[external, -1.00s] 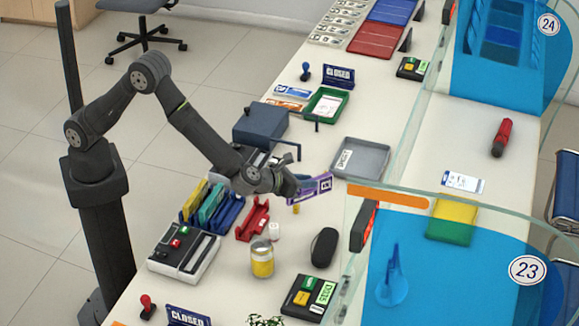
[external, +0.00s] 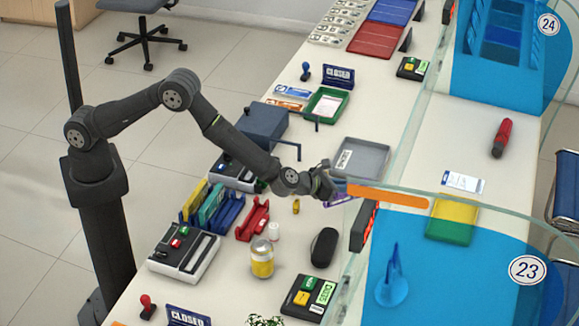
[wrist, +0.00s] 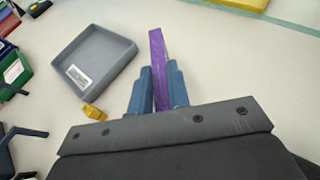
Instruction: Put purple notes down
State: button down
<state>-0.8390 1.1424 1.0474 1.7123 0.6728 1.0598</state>
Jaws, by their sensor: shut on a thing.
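My gripper (wrist: 160,88) is shut on the purple notes (wrist: 157,58), which stand on edge between its blue fingers in the wrist view. In the external view my gripper (external: 338,190) is over the counter beside the glass screen, and only a sliver of the purple notes (external: 335,202) shows below it. A grey tray (external: 372,148) with a white label lies just behind the gripper. In the wrist view the grey tray (wrist: 130,48) is empty and left of the notes. I cannot tell whether the notes touch the counter.
A small yellow piece (wrist: 94,112) lies near the grey tray. A dark oblong case (external: 323,248), a can (external: 262,260) and a red holder (external: 254,219) stand nearer the front. The glass screen with an orange strip (external: 388,196) is close on the right.

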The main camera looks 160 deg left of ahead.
aim_at(340, 203)
jog(key=shift+f, duration=1.85)
jog(key=shift+f, duration=0.1)
jog(key=c, duration=1.4)
grip_release()
jog(key=shift+f, duration=0.1)
jog(key=shift+o, duration=0.2)
jog(key=shift+d+r, duration=0.25)
jog(key=shift+r, duration=0.05)
jog(key=v, duration=1.1)
jog(key=shift+d, duration=0.3)
